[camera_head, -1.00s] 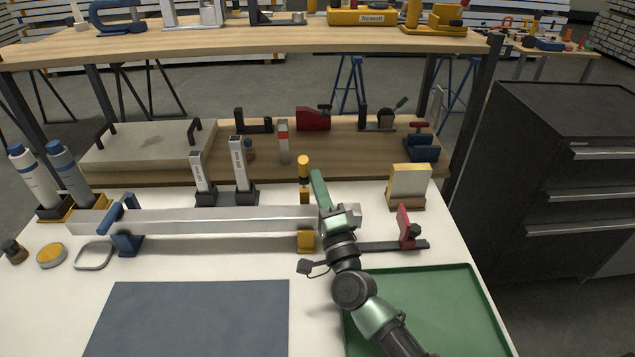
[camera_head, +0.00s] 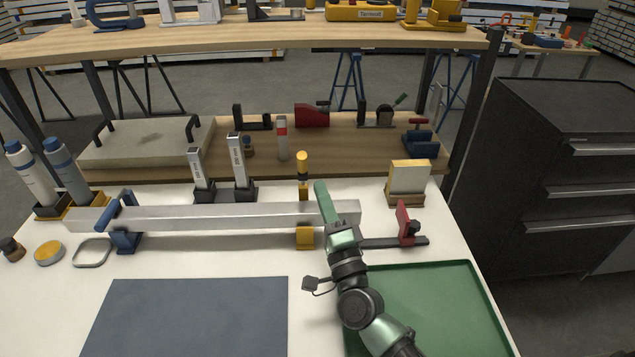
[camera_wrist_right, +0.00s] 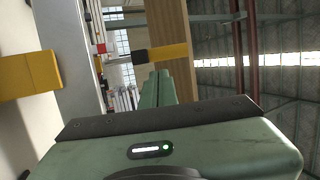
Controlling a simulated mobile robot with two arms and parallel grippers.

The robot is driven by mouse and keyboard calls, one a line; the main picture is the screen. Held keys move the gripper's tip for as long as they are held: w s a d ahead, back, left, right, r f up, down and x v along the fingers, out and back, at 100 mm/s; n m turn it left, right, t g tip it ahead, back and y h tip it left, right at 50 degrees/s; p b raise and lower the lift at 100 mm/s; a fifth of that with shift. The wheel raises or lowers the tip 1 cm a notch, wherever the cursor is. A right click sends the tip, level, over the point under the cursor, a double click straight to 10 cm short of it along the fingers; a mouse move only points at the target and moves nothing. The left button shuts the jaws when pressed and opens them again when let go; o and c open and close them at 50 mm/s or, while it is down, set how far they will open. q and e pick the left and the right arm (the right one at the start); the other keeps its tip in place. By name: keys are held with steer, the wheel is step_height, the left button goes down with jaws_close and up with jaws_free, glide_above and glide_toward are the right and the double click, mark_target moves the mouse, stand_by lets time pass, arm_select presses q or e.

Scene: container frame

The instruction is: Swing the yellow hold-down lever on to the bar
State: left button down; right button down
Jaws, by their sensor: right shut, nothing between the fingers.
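The silver bar (camera_head: 220,217) lies across the white table and also shows in the wrist view (camera_wrist_right: 66,45). The yellow hold-down lever (camera_head: 302,163), with black bands, stands upright behind the bar. In the wrist view the lever (camera_wrist_right: 167,53) shows beyond the fingers. A yellow block (camera_head: 305,237) sits at the bar's front side under the lever's place; it is also at the left of the wrist view (camera_wrist_right: 28,75). My right gripper (camera_head: 321,188) is shut and empty, over the bar just right of the lever, apparently apart from it. My left gripper is not in view.
A blue clamp (camera_head: 125,235) holds the bar's left part. A red upright stop (camera_head: 404,222) stands at the right. A green tray (camera_head: 455,300) and a grey mat (camera_head: 190,315) lie in front. Two grey posts (camera_head: 237,165) stand behind the bar.

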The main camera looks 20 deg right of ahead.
steer(key=v, duration=0.4)
steer(key=shift+r, duration=0.1)
